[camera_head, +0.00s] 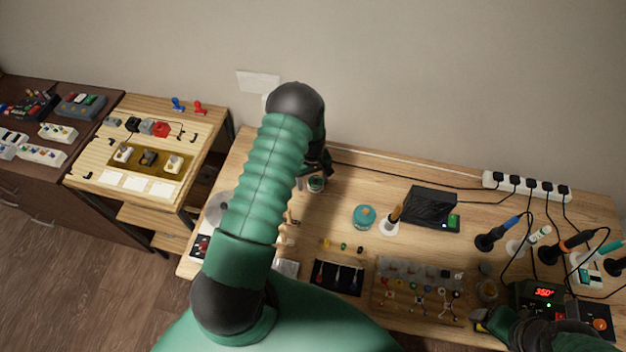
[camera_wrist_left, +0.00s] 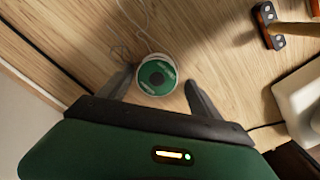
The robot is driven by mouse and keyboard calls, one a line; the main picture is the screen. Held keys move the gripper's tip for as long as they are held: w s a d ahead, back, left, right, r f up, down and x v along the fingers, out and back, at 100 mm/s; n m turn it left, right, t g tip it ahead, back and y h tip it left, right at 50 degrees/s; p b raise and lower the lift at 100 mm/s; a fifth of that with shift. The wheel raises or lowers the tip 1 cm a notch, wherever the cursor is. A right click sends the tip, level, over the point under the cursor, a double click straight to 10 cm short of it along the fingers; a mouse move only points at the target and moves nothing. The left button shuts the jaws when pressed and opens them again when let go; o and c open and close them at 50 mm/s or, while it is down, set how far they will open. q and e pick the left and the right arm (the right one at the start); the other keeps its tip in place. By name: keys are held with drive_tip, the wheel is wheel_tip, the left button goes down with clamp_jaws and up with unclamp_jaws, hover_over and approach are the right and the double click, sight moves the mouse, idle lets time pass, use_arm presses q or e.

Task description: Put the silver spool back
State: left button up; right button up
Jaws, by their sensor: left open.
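A spool (camera_wrist_left: 156,76) with a green label and a pale rim stands on the wooden bench in the left wrist view, a thin strand trailing from it. My arm partly covers this area in the head view. My right gripper (camera_head: 482,320) is low at the right, and its jaw state is unclear.
A teal round container (camera_head: 364,217), a black box (camera_head: 431,208) and a power strip (camera_head: 526,186) are on the bench. A clear parts tray (camera_head: 420,290) and a soldering station (camera_head: 540,294) lie nearer the front.

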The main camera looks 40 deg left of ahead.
use_arm(q)
drive_tip(key=shift+d, duration=0.35)
drive_tip(key=shift+s+a, duration=0.1)
